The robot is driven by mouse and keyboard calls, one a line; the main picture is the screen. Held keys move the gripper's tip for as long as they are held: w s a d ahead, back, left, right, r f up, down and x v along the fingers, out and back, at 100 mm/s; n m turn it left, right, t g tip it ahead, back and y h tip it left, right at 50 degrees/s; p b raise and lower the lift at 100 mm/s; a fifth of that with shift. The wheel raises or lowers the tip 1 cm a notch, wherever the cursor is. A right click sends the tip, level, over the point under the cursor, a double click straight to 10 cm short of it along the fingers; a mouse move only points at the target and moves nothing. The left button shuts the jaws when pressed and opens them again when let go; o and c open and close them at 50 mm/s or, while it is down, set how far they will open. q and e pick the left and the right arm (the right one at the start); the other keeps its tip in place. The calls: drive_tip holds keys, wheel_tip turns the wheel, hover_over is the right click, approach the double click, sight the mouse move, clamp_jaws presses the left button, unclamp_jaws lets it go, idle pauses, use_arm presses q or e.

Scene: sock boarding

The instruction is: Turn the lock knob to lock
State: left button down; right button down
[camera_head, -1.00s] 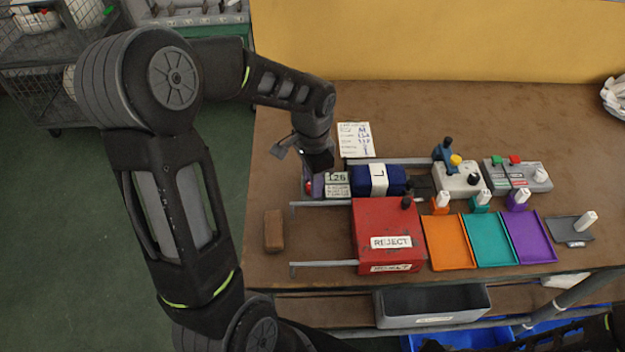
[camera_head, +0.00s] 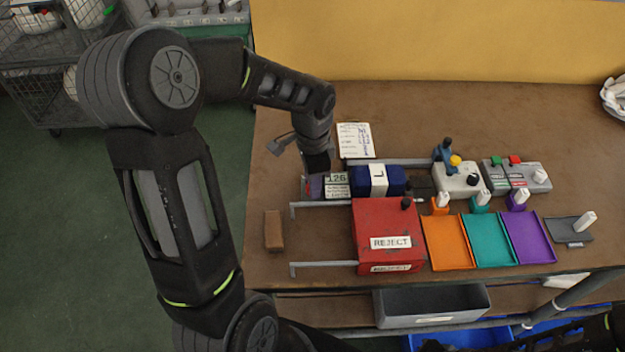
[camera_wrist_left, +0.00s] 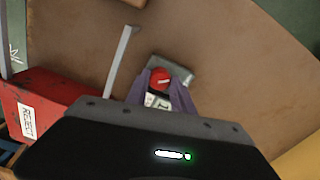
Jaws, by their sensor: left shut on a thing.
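The red lock knob (camera_wrist_left: 160,79) shows in the left wrist view, in front of a grey-green box (camera_wrist_left: 172,68). The purplish fingers of my left gripper (camera_wrist_left: 158,86) lie on either side of the knob and are shut on it. In the head view my left gripper (camera_head: 317,178) points down at the left end of the counter unit marked 126 (camera_head: 336,178). Only a bit of red shows there; the gripper hides most of the knob. The knob's lock marking cannot be read. My right gripper is not in view.
A blue block marked L (camera_head: 378,180) stands right of the unit. A red REJECT box (camera_head: 388,228) is in front, with orange, teal and purple trays to its right. A paper card (camera_head: 356,140) lies behind. A brown block (camera_head: 273,230) lies front left.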

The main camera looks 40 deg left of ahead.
use_arm(q)
drive_tip(key=m+p, duration=0.1)
drive_tip(key=m, duration=0.4)
drive_tip(key=shift+r, duration=0.1)
drive_tip(key=shift+m+p, duration=0.5)
drive_tip(key=shift+m, duration=1.3)
drive_tip(key=c, duration=1.1)
unclamp_jaws()
